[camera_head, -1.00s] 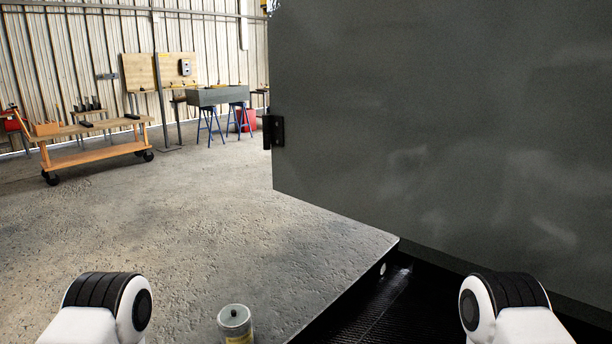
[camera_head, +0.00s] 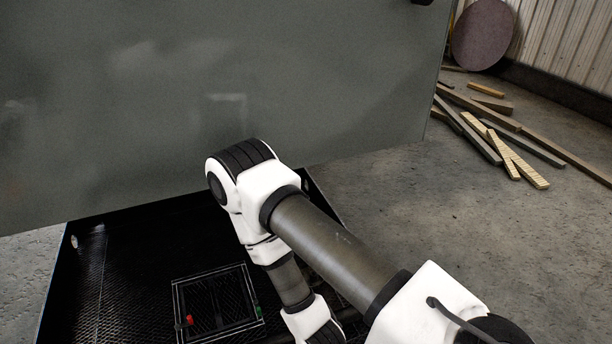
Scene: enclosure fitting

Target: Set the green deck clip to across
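A small green piece (camera_head: 259,311), which looks like the green deck clip, sits at the right edge of a framed square panel (camera_head: 176,300) on the floor of a black open enclosure (camera_head: 110,250). It is too small to tell which way it is set. A small red piece (camera_head: 188,320) sits near the panel's left side. My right arm reaches in from the lower right and bends down to the right of the panel. Its gripper is below the bottom edge, out of view. My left gripper is not in view.
A large grey upright panel (camera_head: 300,80) stands behind the enclosure and blocks the view beyond it. Wooden planks (camera_head: 490,135) and a round disc (camera_head: 482,35) are at the far right. The concrete floor (camera_head: 440,220) on the right is clear.

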